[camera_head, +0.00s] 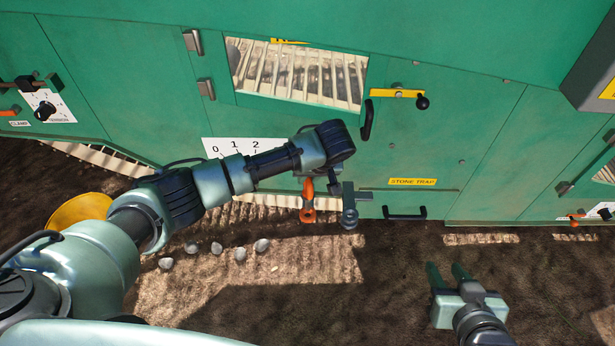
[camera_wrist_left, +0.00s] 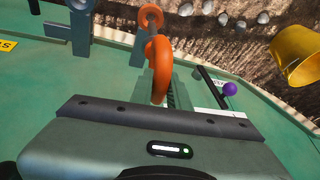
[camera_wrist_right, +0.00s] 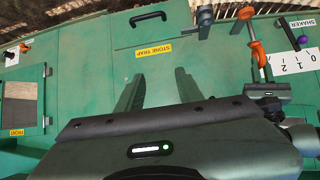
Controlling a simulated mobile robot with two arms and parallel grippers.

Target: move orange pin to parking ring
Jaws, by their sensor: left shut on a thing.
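The orange pin (camera_head: 308,201) shows below my left gripper (camera_head: 309,182), in front of the green machine's lower edge. In the left wrist view its orange loop (camera_wrist_left: 157,66) is between the fingers of my left gripper (camera_wrist_left: 160,82), which is shut on it. A second orange ring shows beyond it. The right wrist view also shows the pin (camera_wrist_right: 257,48). A grey bracket with a ring at its end, likely the parking ring (camera_head: 349,217), is just right of the pin and apart from it. My right gripper (camera_head: 449,273) is open and empty, low at the right.
A black handle (camera_head: 404,213) sits below the yellow STONE TRAP label (camera_head: 412,182). A yellow bucket (camera_head: 80,209) and several stones (camera_head: 239,254) are on the ground at left. The soil in front is mostly clear.

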